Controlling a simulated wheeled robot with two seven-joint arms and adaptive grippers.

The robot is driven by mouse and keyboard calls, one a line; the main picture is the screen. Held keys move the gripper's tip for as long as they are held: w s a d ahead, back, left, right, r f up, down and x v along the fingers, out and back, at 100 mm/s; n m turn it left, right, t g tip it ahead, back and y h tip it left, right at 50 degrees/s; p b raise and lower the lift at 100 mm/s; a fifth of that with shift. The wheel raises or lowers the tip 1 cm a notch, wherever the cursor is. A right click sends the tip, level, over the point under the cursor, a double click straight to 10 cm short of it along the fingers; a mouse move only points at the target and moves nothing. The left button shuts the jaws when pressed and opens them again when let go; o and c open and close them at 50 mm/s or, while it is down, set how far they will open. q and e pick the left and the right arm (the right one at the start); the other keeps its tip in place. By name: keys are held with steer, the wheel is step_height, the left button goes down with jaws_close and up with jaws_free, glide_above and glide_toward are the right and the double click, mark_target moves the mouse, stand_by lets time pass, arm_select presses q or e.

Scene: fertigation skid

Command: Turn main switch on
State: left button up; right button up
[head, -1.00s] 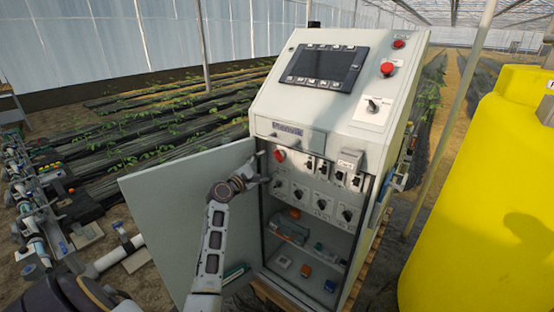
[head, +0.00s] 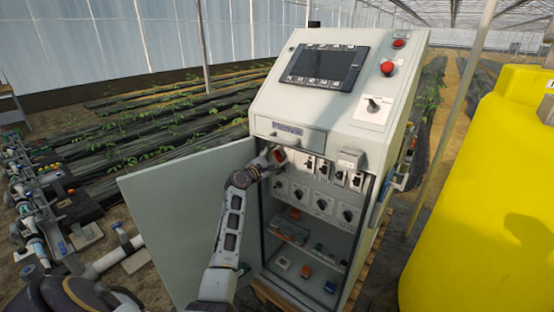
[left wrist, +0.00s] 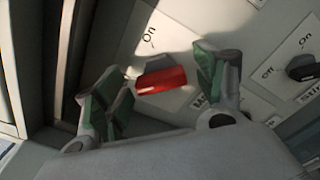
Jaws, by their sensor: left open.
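The main switch is a red handle (left wrist: 162,80) on a light plate inside the open cabinet, seen in the left wrist view. An "On" mark shows on the plate above it. In the head view the red switch (head: 279,155) shows at the top left of the switch panel, partly covered by my gripper. My left gripper (left wrist: 165,85) is open, with green-padded fingers on either side of the red handle. I cannot tell whether either finger touches it. In the head view the left gripper (head: 268,160) is at the switch. My right gripper is not in view.
The cabinet door (head: 185,215) stands open to the left of my arm. Several black rotary switches (left wrist: 302,67) sit beside and below the main switch. A red emergency button (head: 388,68) is on the sloped top. A yellow tank (head: 480,200) stands at right.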

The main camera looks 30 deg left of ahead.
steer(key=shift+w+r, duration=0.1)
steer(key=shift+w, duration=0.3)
arm_select(q)
steer(key=shift+c, duration=0.6)
steer(key=c, duration=0.9)
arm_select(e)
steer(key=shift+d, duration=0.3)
